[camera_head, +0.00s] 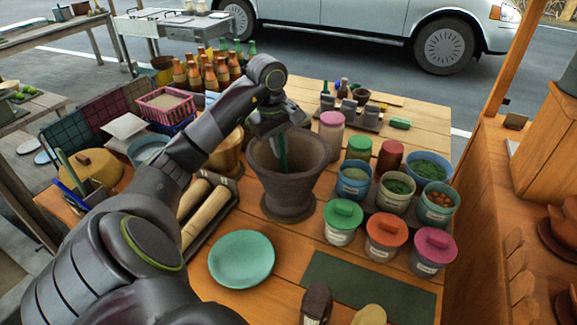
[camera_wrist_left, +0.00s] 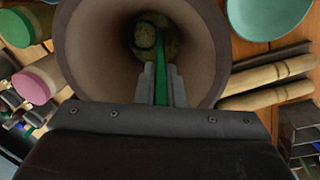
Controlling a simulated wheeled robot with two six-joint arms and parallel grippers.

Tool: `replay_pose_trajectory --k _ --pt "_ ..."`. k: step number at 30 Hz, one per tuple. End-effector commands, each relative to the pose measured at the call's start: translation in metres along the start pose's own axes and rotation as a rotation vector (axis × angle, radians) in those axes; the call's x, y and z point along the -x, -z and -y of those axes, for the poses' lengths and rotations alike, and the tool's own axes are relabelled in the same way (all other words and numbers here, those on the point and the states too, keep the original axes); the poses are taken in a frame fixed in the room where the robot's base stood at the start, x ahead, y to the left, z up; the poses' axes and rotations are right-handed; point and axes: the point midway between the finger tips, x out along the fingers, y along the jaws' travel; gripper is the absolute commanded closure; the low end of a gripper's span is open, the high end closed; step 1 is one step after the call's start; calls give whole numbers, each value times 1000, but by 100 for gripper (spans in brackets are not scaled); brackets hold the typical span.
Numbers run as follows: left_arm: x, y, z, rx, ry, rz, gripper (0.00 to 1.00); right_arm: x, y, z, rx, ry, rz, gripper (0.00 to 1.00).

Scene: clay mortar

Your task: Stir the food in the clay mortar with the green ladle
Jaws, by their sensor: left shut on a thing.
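The brown clay mortar (camera_head: 288,182) stands upright on the wooden table. My left gripper (camera_head: 279,131) is above the mortar's mouth, shut on the green ladle (camera_head: 283,152). The ladle points down into the mortar. In the left wrist view the ladle's green handle (camera_wrist_left: 161,84) sits between the fingers (camera_wrist_left: 160,82) and runs into the mortar (camera_wrist_left: 95,50). Dark greenish food (camera_wrist_left: 168,42) shows at the bottom, with a round green piece by the ladle. The ladle's lower end is hard to make out. My right gripper is not in view.
A teal plate (camera_head: 241,259) lies in front of the mortar. Rolling pins (camera_head: 203,212) lie in a tray to its left. Lidded jars (camera_head: 343,222) and food tubs (camera_head: 396,191) stand close on the right. Several brown bottles (camera_head: 209,76) stand behind on the left.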

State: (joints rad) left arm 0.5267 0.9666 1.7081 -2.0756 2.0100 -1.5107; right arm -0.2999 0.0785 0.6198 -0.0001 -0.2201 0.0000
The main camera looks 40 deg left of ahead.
Motion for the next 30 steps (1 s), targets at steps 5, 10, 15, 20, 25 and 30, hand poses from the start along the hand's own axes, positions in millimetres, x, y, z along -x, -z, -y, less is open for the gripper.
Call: replay_pose_trajectory --k 5,10,15,20,25,30 --pt "28 0 -4 0 -1 -1 100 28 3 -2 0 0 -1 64" --pt "48 0 -7 0 0 -1 100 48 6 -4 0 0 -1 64" --pt "69 0 -10 0 0 0 100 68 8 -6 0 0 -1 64" --pt "88 0 -12 0 0 0 100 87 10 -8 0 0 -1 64" --pt "108 0 -15 0 0 0 100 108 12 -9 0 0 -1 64" --pt "128 0 -18 0 0 0 100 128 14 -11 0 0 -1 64"
